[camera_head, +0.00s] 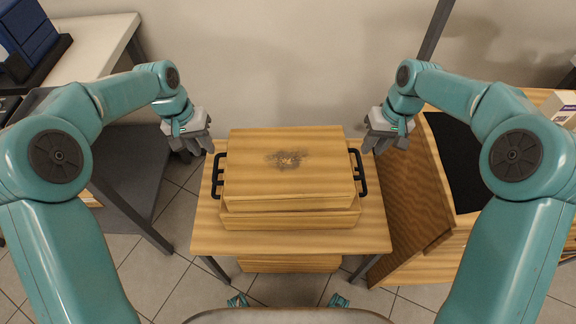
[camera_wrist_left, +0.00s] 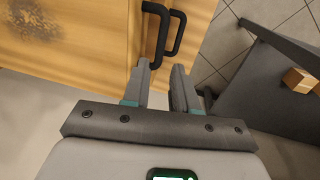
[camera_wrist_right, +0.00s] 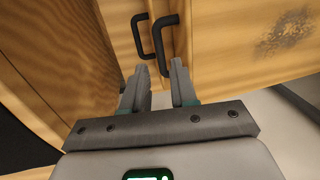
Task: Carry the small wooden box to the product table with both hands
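The wooden box (camera_head: 290,165) has a dark mark on its lid and lies on another, slightly larger wooden box (camera_head: 290,219) on a small wooden table (camera_head: 215,235). Black handles stick out at the left side (camera_head: 217,175) and right side (camera_head: 360,174). My left gripper (camera_head: 198,148) is open above the left side; in the left wrist view, two handles (camera_wrist_left: 160,30) lie just ahead of its fingers. My right gripper (camera_head: 378,148) is open above the right side, with two handles (camera_wrist_right: 157,40) just ahead of its fingers. Neither gripper holds anything. I cannot tell which table is the product table.
A wooden bench with a black mat (camera_head: 458,160) stands close on the right. A white table (camera_head: 95,48) with blue bins (camera_head: 25,35) is at the back left, beside a grey shelf (camera_head: 130,165). A wall is behind. Tiled floor shows at both front sides.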

